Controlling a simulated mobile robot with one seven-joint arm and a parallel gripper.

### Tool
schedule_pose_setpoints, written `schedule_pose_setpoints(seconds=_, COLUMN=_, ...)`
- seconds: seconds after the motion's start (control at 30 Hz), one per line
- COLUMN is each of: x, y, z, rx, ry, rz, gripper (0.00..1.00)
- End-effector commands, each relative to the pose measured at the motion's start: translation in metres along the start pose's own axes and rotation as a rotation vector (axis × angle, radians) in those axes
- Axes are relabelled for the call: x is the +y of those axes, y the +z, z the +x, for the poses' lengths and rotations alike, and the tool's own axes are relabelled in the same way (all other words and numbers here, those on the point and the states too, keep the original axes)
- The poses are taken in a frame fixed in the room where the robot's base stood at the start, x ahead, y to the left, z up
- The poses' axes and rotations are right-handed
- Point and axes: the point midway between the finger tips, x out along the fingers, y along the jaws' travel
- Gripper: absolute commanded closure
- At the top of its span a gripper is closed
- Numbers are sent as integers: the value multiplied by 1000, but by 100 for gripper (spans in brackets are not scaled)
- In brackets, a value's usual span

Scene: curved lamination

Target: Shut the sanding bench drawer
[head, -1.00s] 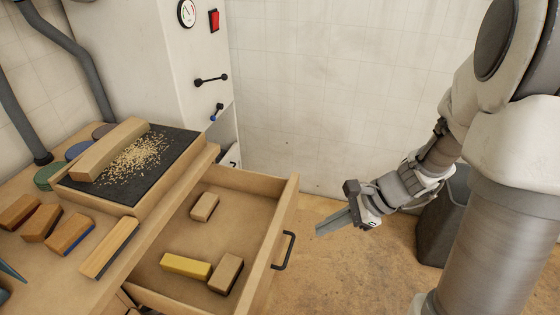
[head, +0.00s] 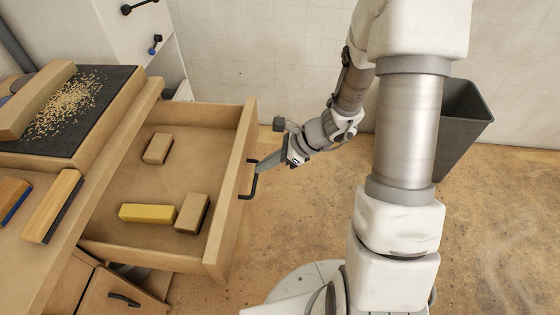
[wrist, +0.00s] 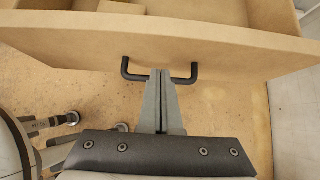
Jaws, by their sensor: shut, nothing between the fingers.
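The sanding bench drawer (head: 232,200) is pulled far out from the bench, with its front panel facing right in the head view. It holds two tan blocks (head: 157,149) (head: 192,213) and a yellow block (head: 147,213). A black bar handle (head: 249,181) is on the front panel. My gripper (head: 259,169) is shut and empty, its fingertips at the handle. In the wrist view the shut fingers (wrist: 161,76) lie between the two ends of the handle (wrist: 127,72), close to the drawer front (wrist: 215,45). I cannot tell whether they touch it.
The bench top (head: 65,228) at the left carries a black sanding plate (head: 99,110) with sawdust and wooden blocks. A lower cupboard front (head: 108,293) is below the drawer. A dark bin (head: 463,120) stands at the right by the wall. The floor between is clear.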

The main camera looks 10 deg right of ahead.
Motion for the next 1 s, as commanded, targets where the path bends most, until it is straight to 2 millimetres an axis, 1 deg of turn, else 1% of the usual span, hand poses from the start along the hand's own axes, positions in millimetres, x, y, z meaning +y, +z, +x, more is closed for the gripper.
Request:
schedule_pose_setpoints(seconds=0.03, x=0, y=8, z=6, rx=-2, ry=0, rz=-7, gripper=100)
schedule_pose_setpoints(seconds=0.2, x=0, y=20, z=17, rx=-1, ry=-1, rz=-4, gripper=100)
schedule_pose_setpoints(seconds=0.33, x=0, y=24, z=20, rx=-2, ry=-1, rz=-3, gripper=100)
schedule_pose_setpoints(seconds=0.77, x=0, y=26, z=22, rx=-2, ry=0, rz=-4, gripper=100)
schedule_pose_setpoints(seconds=0.87, x=0, y=32, z=28, rx=-2, ry=1, rz=-6, gripper=100)
schedule_pose_setpoints(seconds=1.0, x=1, y=46, z=43, rx=-3, ry=2, rz=-8, gripper=100)
